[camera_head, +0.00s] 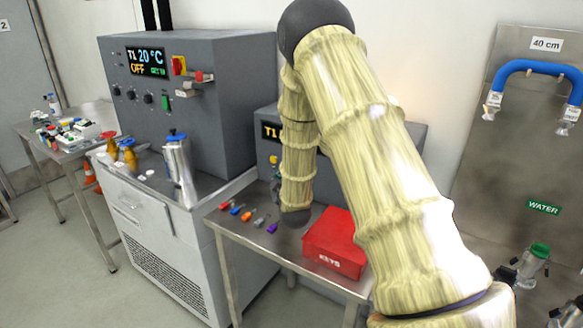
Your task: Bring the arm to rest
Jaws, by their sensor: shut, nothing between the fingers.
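My arm, in a pale yellow ribbed cover, rises from the lower right of the head view to a dark elbow at the top. It then bends down behind itself, and its forearm hangs over the steel table (224,226). A dark rounded wrist part shows at its lower end, close beside the red KEYS box (335,243). I cannot make out the gripper's fingers; they are hidden behind the arm. I cannot tell whether the wrist touches the table or box.
Several coloured keys (259,222) lie on the table left of the wrist. A grey control cabinet (222,100) and a steel flask (180,168) stand left. A panel with a blue hose (540,66) is right. Floor is free at lower left.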

